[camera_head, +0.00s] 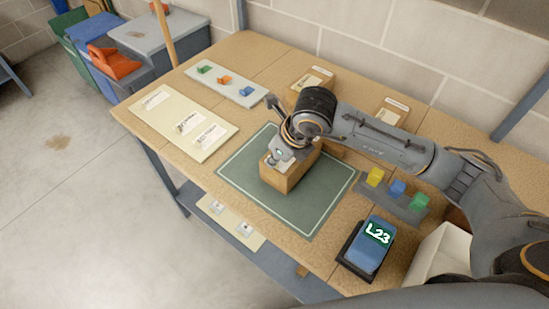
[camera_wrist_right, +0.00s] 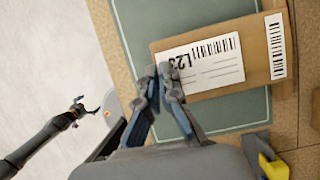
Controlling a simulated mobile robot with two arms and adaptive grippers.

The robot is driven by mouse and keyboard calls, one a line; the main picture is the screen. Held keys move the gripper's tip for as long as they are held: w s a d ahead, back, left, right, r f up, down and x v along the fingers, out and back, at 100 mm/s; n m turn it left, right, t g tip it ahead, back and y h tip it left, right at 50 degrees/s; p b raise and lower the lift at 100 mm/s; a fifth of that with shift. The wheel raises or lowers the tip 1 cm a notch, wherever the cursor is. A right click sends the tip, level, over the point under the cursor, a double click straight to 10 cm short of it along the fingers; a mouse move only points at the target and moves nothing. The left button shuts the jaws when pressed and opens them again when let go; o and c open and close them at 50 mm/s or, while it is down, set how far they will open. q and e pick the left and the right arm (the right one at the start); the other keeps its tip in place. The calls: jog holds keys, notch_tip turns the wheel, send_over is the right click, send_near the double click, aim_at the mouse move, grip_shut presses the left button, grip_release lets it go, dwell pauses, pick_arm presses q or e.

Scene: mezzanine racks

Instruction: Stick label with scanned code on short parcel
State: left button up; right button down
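A short brown parcel (camera_head: 294,172) sits on the green mat (camera_head: 240,172); it also shows in the right wrist view (camera_wrist_right: 265,90). A white label (camera_wrist_right: 215,62) marked L23, with a barcode, lies flat against its top face. A narrower barcode strip (camera_wrist_right: 275,45) is at the parcel's end. My right gripper (camera_head: 272,160) is over the parcel; its fingertips (camera_wrist_right: 163,76) are closed together at the label's edge. Whether the label is stuck down cannot be seen. My left gripper (camera_wrist_right: 88,106) has its fingers spread, empty, away from the table. A blue scanner (camera_head: 375,243) displays L23.
A cream board (camera_head: 185,140) with several labels lies at the table's left. A white strip (camera_head: 240,90) with coloured clips is behind. Other parcels (camera_head: 312,82) stand at the back. Coloured blocks (camera_head: 397,188) and a white bin (camera_head: 438,258) are at the right.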

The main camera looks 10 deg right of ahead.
jog(key=shift+s+f+b, duration=0.1)
jog(key=shift+f+b, duration=0.25)
jog(key=shift+b, duration=0.6)
dwell(2.1)
jog(key=c, duration=1.4)
grip_release()
jog(key=shift+c, duration=0.2)
jog(key=o, duration=0.4)
jog(key=shift+c, duration=0.2)
jog(key=shift+r, duration=0.1)
jog(key=shift+r+p, duration=1.7)
jog(key=shift+r, duration=1.8)
